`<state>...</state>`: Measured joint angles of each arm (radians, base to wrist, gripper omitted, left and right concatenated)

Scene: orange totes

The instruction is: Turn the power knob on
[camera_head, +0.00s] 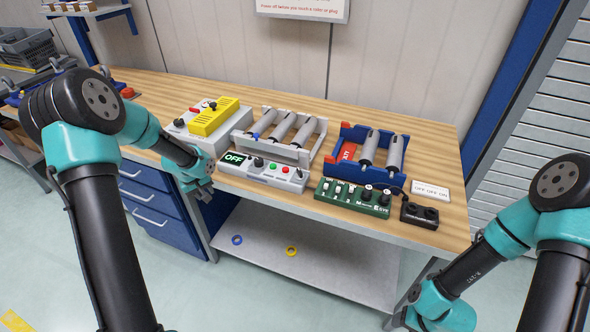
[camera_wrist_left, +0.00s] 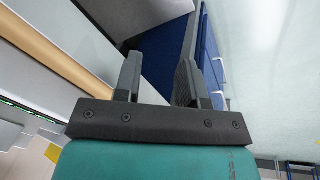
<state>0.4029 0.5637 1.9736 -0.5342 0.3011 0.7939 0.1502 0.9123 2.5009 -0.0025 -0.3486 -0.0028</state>
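A grey control panel (camera_head: 262,178) sits at the table's front edge. It has a lit display (camera_head: 235,158) reading OFF in green. Beside the display is a black knob (camera_head: 258,161), followed by red and green buttons and another dark control at the right end. No label naming the power knob is readable. My left gripper (camera_head: 208,190) is in front of the table edge, left of and below the panel, not touching it. In the left wrist view the left gripper (camera_wrist_left: 158,82) is open and empty. My right arm is low at the right, and its fingers are not clearly visible.
A green box (camera_head: 353,197) with switches and knobs and a black box (camera_head: 419,214) stand right of the panel. Behind are a roller rack (camera_head: 300,153), a blue roller rack (camera_head: 345,131) and a grey box with a yellow block (camera_head: 214,116). Two rings lie on the lower shelf (camera_head: 330,266).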

